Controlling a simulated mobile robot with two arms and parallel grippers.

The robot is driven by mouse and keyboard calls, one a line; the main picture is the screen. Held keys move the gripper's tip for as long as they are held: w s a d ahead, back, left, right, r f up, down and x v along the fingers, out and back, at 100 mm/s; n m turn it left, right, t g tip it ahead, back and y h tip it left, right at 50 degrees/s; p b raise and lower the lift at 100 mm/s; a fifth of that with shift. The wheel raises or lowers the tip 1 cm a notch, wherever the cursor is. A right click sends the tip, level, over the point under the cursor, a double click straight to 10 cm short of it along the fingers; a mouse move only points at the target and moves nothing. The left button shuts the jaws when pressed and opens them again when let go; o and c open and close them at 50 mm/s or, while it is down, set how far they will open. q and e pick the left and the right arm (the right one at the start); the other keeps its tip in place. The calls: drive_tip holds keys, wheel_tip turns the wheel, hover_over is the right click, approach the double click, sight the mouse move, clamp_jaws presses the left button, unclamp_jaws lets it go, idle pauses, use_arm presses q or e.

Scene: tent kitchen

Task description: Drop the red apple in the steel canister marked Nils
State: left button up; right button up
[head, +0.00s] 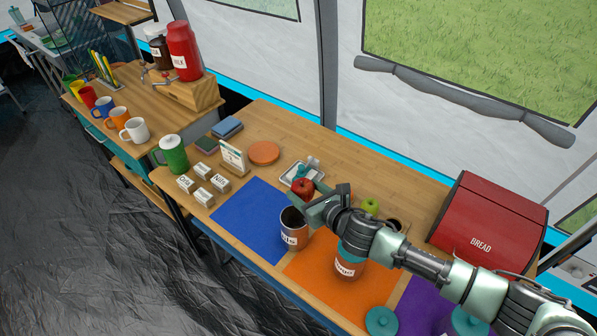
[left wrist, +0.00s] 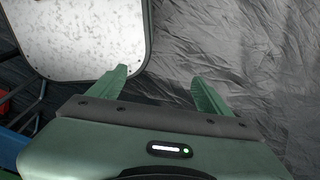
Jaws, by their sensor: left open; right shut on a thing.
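The red apple (head: 302,187) is at the fingertips of my right gripper (head: 309,198), which is shut on it. In the head view the apple shows just above and behind the mouth of the steel canister marked Nils (head: 294,239). The canister stands upright and open near the blue and orange mats; its inside looks dark. The exact height of the apple over the table is hard to tell. My left gripper (left wrist: 162,80) is open and empty in the left wrist view, over the dark floor.
A second labelled canister (head: 349,266) stands on the orange mat (head: 310,276), partly behind my right arm. A green apple (head: 370,205), a small tray (head: 314,164) and a red bread box (head: 488,222) are nearby. The blue mat (head: 250,217) is mostly clear. A white-topped seat or panel (left wrist: 85,35) is near my left gripper.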

drive_tip(key=shift+s+a+f, duration=0.1)
drive_tip(key=shift+s+a, duration=0.15)
drive_tip(key=shift+s, duration=0.05)
drive_tip(key=shift+a+f, duration=0.1)
drive_tip(key=shift+f, duration=0.35)
use_arm(q)
wheel_tip(320, 180, down, 6)
drive_tip(key=b, duration=0.6)
drive_tip(key=shift+w+d+r, duration=0.1)
drive_tip(key=shift+d+r, duration=0.05)
drive_tip(key=shift+r, duration=0.1)
use_arm(e)
wheel_tip(320, 180, down, 6)
drive_tip(key=shift+r, duration=0.2)
drive_tip(key=o, duration=1.5)
drive_tip(key=shift+o, duration=0.2)
